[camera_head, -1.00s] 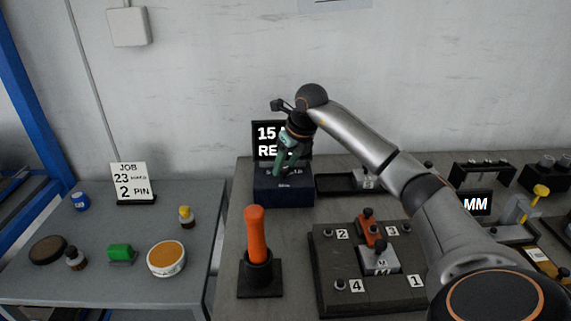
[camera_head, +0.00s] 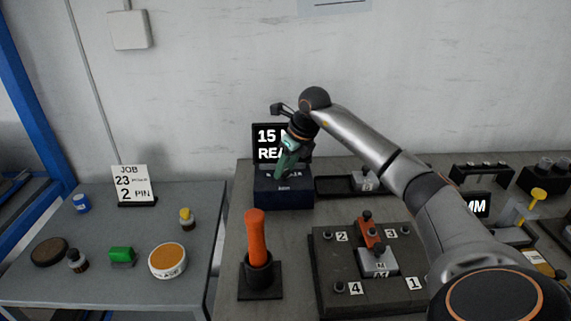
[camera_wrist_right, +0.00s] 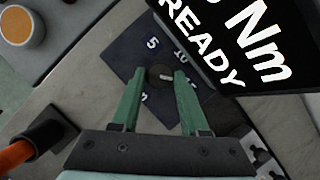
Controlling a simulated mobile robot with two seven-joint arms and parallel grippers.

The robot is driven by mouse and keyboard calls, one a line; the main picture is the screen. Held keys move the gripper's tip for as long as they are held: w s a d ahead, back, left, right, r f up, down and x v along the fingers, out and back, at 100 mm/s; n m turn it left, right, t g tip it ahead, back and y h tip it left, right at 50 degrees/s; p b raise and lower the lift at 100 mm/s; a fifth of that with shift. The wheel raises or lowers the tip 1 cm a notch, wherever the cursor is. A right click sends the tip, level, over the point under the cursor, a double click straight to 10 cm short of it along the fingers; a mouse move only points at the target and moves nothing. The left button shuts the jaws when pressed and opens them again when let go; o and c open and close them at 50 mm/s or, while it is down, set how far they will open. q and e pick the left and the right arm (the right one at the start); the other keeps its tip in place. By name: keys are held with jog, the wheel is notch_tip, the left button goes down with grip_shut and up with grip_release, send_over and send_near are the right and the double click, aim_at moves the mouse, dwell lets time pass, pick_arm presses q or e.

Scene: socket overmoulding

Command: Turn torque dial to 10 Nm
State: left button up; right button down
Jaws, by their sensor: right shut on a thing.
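The torque unit is a dark blue box (camera_head: 284,194) at the back left of the bench, with a black display (camera_head: 266,140) above it. The display shows "15 N" and "REA", the rest hidden by my gripper; the right wrist view shows "Nm READY". My right gripper (camera_head: 280,176) reaches down onto the box top. In the right wrist view its green fingers (camera_wrist_right: 158,76) are on either side of the round dark dial (camera_wrist_right: 155,82), shut on it. The dial's pale pointer mark faces right, toward the right finger. Labels 5 and 10 show; others are partly covered. My left gripper is not in view.
An orange-handled tool (camera_head: 256,237) stands in a black holder in front of the unit. A fixture plate (camera_head: 330,262) with numbered posts is at front right. A dark tray (camera_head: 335,187) sits right of the unit. A side table (camera_head: 150,220) holds a job card and small containers.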

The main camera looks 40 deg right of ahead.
jog(key=shift+d+r+n+y+p, duration=0.1)
jog(key=shift+r+n+y+p, duration=0.2)
jog(key=shift+n+p, duration=0.75)
jog(key=shift+n, duration=0.15)
jog(key=shift+d+n+y+p, duration=0.1)
jog(key=shift+n+y+p, duration=0.45)
jog(key=shift+n, duration=0.35)
jog(key=shift+w+f+n+g+y+p, duration=0.1)
jog(key=shift+n+g+y+p, duration=0.25)
jog(key=shift+n, duration=0.55)
jog(key=shift+d+f+n+g, duration=0.1)
jog(key=shift+n+g, duration=0.15)
jog(key=shift+n, duration=0.55)
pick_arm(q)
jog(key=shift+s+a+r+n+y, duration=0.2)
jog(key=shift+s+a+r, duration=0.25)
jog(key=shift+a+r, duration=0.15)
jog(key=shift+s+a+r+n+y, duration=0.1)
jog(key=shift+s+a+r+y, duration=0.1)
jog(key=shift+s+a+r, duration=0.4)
pick_arm(e)
jog(key=shift+w+n+g+y, duration=0.1)
jog(key=shift+n+g+y, duration=0.35)
jog(key=shift+n, duration=0.95)
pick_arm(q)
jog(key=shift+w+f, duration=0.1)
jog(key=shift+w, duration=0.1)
